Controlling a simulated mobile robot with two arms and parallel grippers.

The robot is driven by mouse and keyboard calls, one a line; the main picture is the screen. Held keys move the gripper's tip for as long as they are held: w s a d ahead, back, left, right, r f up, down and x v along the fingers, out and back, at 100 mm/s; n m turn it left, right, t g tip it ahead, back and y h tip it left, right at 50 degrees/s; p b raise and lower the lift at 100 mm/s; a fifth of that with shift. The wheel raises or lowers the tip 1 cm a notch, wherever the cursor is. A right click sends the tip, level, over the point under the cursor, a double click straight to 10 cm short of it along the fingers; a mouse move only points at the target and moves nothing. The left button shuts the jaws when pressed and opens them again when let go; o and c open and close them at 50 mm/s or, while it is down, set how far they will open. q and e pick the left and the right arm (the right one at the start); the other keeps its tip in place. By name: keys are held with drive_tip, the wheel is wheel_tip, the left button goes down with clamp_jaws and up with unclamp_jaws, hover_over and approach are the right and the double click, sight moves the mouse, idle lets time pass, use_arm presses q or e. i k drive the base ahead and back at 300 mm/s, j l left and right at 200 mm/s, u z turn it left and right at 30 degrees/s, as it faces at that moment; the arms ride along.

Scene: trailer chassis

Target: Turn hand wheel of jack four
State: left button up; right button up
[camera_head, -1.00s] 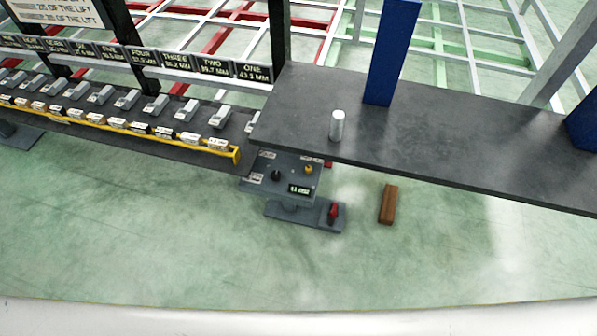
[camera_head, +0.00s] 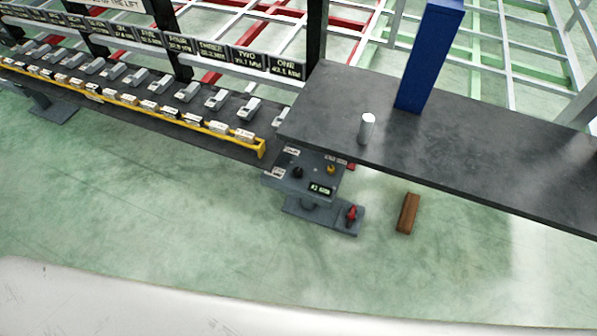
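Neither of my grippers is in the head view. A dark shelf in the left half carries a row of grey blocks (camera_head: 187,91), with a yellow rail (camera_head: 262,148) along its front edge. Black signs stand behind the row; the sign for ONE (camera_head: 285,66) reads about 43 MM, and a sign for FOUR (camera_head: 181,43) is further left. No hand wheel of jack four can be made out clearly at this size.
A grey control box (camera_head: 303,176) with knobs and a small display stands below the dark tabletop (camera_head: 450,140). A red knob (camera_head: 351,213) is on its base. A brown block (camera_head: 408,213) lies on the green floor. A blue post (camera_head: 429,60) rises from the tabletop.

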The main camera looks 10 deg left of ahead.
sight(297, 173)
drive_tip(key=i+j+z, duration=0.2)
drive_tip(key=z, duration=0.3)
drive_tip(key=i+j+z, duration=0.15)
drive_tip(key=z, duration=0.3)
drive_tip(key=j, duration=0.1)
